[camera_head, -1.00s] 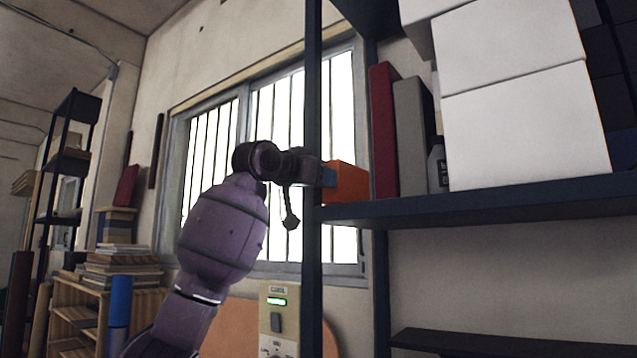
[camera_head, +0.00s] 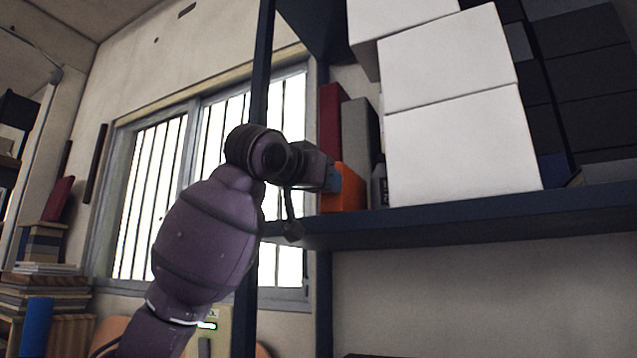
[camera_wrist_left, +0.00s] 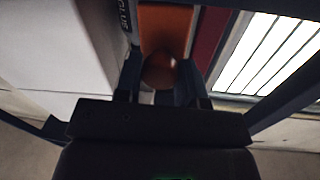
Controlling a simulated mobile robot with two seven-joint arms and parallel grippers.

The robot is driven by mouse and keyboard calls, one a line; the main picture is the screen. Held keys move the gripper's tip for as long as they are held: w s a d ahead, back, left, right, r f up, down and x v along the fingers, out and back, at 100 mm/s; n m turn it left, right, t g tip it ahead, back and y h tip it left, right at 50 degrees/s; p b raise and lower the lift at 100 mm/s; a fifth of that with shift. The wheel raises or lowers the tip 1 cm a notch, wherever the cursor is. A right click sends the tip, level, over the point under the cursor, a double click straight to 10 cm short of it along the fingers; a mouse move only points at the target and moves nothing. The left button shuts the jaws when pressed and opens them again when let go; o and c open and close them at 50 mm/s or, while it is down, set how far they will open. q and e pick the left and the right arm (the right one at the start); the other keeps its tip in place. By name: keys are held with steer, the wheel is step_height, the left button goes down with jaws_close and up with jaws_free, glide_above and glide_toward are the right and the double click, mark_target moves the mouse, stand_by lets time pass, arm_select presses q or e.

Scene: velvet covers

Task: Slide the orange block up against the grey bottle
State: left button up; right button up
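The orange block (camera_head: 352,190) stands on the dark blue shelf (camera_head: 450,212). The grey bottle (camera_head: 380,186) is just right of it, mostly hidden behind white boxes. Only a thin gap, if any, shows between block and bottle; I cannot tell if they touch. My left gripper (camera_head: 334,182) is at the block's near left side. In the left wrist view the fingers stand around a round brown knob (camera_wrist_left: 160,70) on the front of the orange block (camera_wrist_left: 165,28), and appear shut on it. The bottle (camera_wrist_left: 126,20), with white lettering, is beside it. My right gripper is out of view.
Large white boxes (camera_head: 455,135) stand right of the bottle. A red book (camera_head: 331,125) and a grey book (camera_head: 358,135) stand behind the block. A dark shelf post (camera_head: 261,70) rises left of my gripper. The window (camera_head: 150,200) is further left.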

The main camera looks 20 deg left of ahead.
arm_select(q)
steer(key=o, duration=0.4)
steer(key=shift+c, duration=0.2)
